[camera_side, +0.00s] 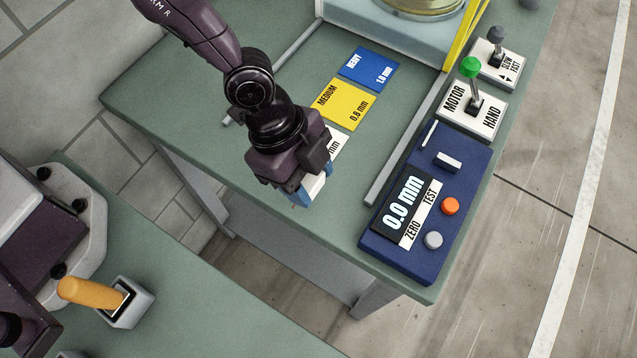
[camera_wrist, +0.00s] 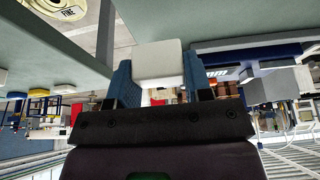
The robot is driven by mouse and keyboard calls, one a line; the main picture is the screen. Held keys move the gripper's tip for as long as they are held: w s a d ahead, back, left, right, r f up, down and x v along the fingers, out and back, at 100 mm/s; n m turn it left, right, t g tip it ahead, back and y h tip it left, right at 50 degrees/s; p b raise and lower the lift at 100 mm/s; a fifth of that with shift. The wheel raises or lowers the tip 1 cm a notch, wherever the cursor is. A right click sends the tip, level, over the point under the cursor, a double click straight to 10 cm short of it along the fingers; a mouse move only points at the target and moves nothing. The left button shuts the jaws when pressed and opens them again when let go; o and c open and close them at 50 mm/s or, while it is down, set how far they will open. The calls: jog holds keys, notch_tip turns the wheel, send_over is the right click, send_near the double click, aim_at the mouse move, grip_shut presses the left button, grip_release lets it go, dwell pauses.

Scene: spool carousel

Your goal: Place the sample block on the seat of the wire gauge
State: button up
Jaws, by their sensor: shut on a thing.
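My gripper (camera_side: 308,192) has blue fingers and is shut on a white block, the sample block (camera_side: 316,187), near the front left part of the green table. In the wrist view the block (camera_wrist: 158,60) sits between the two fingertips of my gripper (camera_wrist: 158,78). The wire gauge (camera_side: 375,242) is a dark blue box at the table's right front, to the right of my gripper and apart from it. Its display reads 0.0 mm, with an orange and a grey button beside it. A small pale raised piece (camera_side: 448,161) stands on its far part; I cannot tell whether this is the seat.
A blue HEAVY card (camera_side: 368,68), a yellow MEDIUM card (camera_side: 341,103) and a partly hidden white card (camera_side: 338,143) lie behind my gripper. A grey rail (camera_side: 405,140) runs between cards and gauge. A MOTOR/HAND lever box (camera_side: 487,118) stands behind the gauge.

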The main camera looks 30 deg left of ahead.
aim_at(318, 189)
jog(key=f, duration=0.2)
jog(key=w+d+f, duration=0.1)
jog(key=shift+f, duration=0.65)
jog(key=shift+f, duration=0.25)
jog(key=o, duration=1)
jog(key=shift+c, duration=0.2)
jog(key=v, duration=1.3)
